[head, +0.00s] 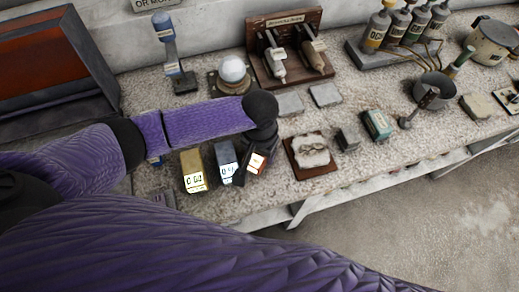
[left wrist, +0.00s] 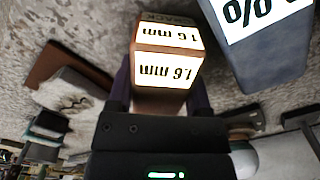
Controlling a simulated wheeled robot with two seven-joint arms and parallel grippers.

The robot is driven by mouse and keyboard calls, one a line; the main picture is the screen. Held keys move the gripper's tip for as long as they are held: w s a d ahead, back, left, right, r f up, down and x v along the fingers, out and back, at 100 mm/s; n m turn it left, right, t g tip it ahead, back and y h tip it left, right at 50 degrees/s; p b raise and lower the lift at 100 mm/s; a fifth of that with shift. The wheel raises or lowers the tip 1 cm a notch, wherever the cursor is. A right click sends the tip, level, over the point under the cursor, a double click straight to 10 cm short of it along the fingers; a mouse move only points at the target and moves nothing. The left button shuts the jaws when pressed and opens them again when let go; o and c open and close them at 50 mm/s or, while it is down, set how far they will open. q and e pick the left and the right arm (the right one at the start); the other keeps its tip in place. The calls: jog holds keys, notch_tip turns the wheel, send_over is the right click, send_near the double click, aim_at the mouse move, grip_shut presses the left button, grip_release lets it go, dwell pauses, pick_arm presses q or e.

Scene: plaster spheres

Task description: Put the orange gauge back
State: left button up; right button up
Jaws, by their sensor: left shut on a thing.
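The orange gauge (head: 257,162) is a small brownish-orange block with white label faces; in the left wrist view (left wrist: 166,52) the labels read "1.6 mm". My left gripper (head: 257,153) is shut on it, with dark fingers on both sides of the block; the fingers also show in the left wrist view (left wrist: 162,95). In the head view the gauge is just right of a blue block (head: 226,160) and a yellow block (head: 193,168), both white-labelled. I cannot tell whether the gauge touches the bench. My right gripper is not in view.
On the stone bench (head: 215,212), a brown tray (head: 292,158) with a pale lump lies to the right, then a teal box (head: 377,124). Behind are a white sphere on a stand (head: 232,70) and a wooden rack (head: 262,80). Bare bench lies in front of the blocks.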

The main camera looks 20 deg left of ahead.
pick_arm(q)
jog(key=o, duration=1.1)
notch_tip(320, 180, up, 12)
jog(key=p, duration=0.5)
jog(key=shift+r, duration=0.1)
